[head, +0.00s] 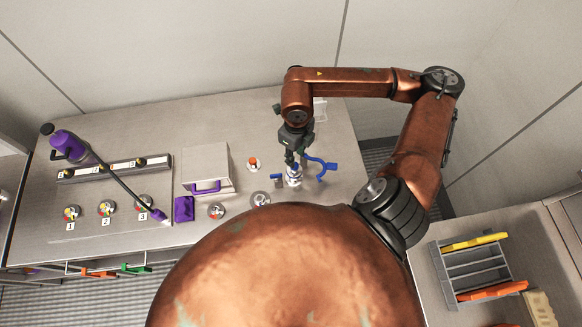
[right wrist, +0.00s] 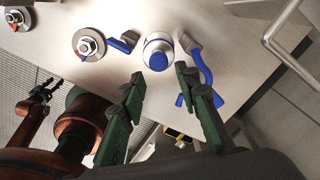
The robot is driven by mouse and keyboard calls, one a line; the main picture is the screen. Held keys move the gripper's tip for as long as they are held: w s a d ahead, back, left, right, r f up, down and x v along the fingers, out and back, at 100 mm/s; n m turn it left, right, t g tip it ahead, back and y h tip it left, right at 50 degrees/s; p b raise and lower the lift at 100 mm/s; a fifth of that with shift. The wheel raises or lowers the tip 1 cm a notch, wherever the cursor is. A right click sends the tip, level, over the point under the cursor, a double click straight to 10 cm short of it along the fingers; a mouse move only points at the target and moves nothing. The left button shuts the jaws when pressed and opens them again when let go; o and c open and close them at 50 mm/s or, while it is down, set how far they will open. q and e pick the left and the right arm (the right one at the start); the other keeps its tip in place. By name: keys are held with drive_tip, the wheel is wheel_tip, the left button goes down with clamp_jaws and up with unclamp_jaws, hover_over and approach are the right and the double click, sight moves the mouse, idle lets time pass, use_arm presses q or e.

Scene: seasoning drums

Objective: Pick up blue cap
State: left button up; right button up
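The blue cap (right wrist: 157,60) sits on top of a round silver fitting on the metal table, between two fittings with blue handles. My right gripper (right wrist: 160,77) is open and empty, its green fingers apart with the cap just ahead of and between their tips. In the head view my right gripper (head: 295,161) points down over the silver fitting (head: 293,180), and it partly hides the cap. Part of my left arm shows at the left of the right wrist view, with what looks like my left gripper (right wrist: 38,95); its opening is unclear.
A blue valve handle (head: 323,168) stands close right of the gripper. A small blue handle (right wrist: 123,42) lies just left of the cap. A silver box with a purple handle (head: 206,168) stands further left. A grey rack (head: 475,266) is at lower right.

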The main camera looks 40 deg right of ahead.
wheel_tip(320, 180, down, 8)
drive_tip(key=shift+w+a+r+p, duration=0.15)
drive_tip(key=shift+r+p, duration=0.05)
drive_tip(key=shift+p, duration=0.55)
drive_tip(key=shift+c, duration=0.2)
clamp_jaws()
